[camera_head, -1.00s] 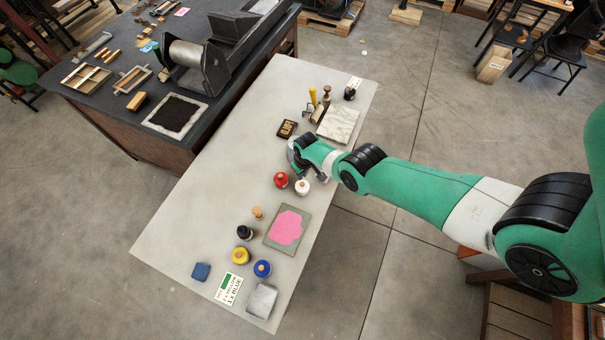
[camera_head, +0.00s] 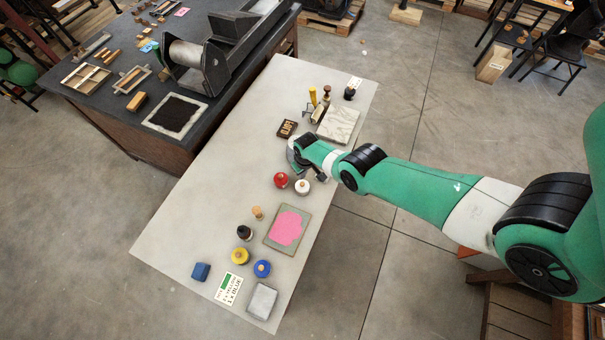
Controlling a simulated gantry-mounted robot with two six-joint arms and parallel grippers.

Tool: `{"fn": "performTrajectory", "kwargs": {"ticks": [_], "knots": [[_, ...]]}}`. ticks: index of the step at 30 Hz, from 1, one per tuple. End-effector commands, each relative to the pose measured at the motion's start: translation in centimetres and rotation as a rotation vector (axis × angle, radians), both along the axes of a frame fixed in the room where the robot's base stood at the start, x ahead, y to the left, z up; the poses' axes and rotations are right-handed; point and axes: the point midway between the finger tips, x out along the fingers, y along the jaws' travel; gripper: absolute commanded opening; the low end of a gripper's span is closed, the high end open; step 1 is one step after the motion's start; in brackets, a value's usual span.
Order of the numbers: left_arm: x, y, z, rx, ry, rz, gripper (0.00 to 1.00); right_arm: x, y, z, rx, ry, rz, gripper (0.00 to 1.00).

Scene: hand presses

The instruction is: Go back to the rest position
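My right arm reaches in from the right over the pale table (camera_head: 185,225). My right gripper (camera_head: 299,166) is over the table's middle, just above the red jar (camera_head: 281,180) and the white jar (camera_head: 302,187) in the picture. It is small and partly hidden by its own wrist, so I cannot tell whether it is open or shut. A dark lettered block (camera_head: 287,128) lies just beyond it. My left gripper is not in view; only a bit of green shows at the left edge.
A marbled slab (camera_head: 338,124) lies farther back. A dark bench with a press (camera_head: 215,60) stands at left.

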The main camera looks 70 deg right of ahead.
Motion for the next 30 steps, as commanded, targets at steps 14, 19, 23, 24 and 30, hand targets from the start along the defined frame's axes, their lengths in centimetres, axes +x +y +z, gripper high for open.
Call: {"fn": "performTrajectory", "kwargs": {"ticks": [14,19,23,24,30], "knots": [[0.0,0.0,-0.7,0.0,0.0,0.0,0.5,0.0,0.0,-0.7,0.0,0.0,0.0,0.0],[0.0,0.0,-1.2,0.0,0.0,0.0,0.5,0.0,0.0,-1.2,0.0,0.0,0.0,0.0],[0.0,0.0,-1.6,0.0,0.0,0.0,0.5,0.0,0.0,-1.6,0.0,0.0,0.0,0.0],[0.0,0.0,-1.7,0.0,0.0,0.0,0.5,0.0,0.0,-1.7,0.0,0.0,0.0,0.0],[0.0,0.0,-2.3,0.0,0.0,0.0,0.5,0.0,0.0,-2.3,0.0,0.0,0.0,0.0]]}}
